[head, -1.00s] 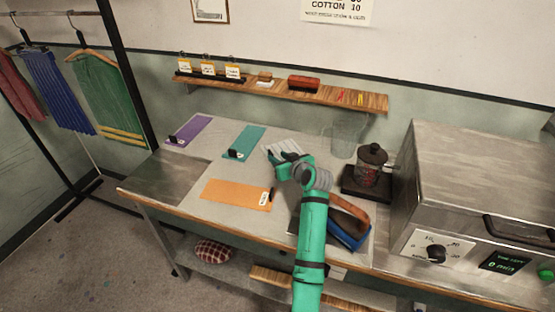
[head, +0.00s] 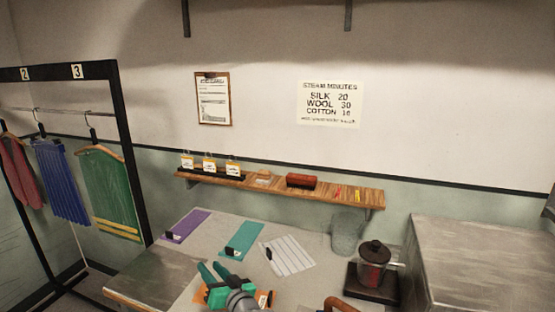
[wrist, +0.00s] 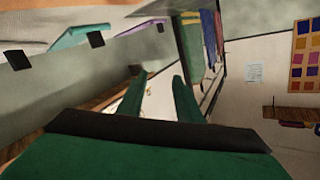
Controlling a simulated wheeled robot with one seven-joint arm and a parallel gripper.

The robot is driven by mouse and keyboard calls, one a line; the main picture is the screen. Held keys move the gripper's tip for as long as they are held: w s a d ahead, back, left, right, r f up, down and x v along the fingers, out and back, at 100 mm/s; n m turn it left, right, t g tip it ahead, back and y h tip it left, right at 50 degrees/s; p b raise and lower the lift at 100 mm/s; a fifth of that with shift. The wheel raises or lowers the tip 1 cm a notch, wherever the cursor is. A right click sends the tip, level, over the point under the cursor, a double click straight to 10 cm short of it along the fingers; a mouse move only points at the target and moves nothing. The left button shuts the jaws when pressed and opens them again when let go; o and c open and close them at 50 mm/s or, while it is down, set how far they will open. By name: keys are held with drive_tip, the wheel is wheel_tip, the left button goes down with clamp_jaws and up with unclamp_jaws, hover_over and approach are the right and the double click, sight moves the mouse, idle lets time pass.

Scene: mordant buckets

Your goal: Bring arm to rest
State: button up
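My gripper (head: 213,274) is low in the head view, over the work table (head: 150,276) near the orange cloth (head: 264,297), which it partly covers. Its two green fingers stand apart with nothing seen between them. In the wrist view the fingers (wrist: 160,98) also show apart and empty, with the room turned on its side behind them.
Purple (head: 187,226), teal (head: 243,240) and striped (head: 287,255) cloths lie on the table. A glass beaker (head: 347,232), a dark-lidded jar (head: 374,265) and a steel steamer (head: 465,260) stand to the right. A wooden shelf (head: 335,193) runs behind. Garments hang on a rack (head: 130,150) at left.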

drive_tip(key=s+d+f+m+t+h, duration=0.15)
drive_tip(key=s+d+f, duration=0.35)
drive_tip(key=s, duration=0.5)
drive_tip(key=s+d+f+m+t+h, duration=0.1)
drive_tip(key=s+d+f+m+h, duration=0.2)
drive_tip(key=s+f, duration=0.5)
drive_tip(key=s+d+f+m+t+h, duration=0.1)
drive_tip(key=s+d+f+m+h, duration=0.2)
drive_tip(key=s, duration=0.8)
drive_tip(key=s+d+n+h, duration=0.2)
drive_tip(key=s+d, duration=0.2)
drive_tip(key=s, duration=0.8)
drive_tip(key=s+d+n+g+h, duration=0.1)
drive_tip(key=s+d, duration=0.4)
drive_tip(key=s, duration=0.7)
drive_tip(key=shift+s+d+r+n+h, duration=0.25)
drive_tip(key=shift+s+r+n+h, duration=0.1)
drive_tip(key=shift+s+r+n, duration=0.15)
drive_tip(key=shift+w, duration=0.1)
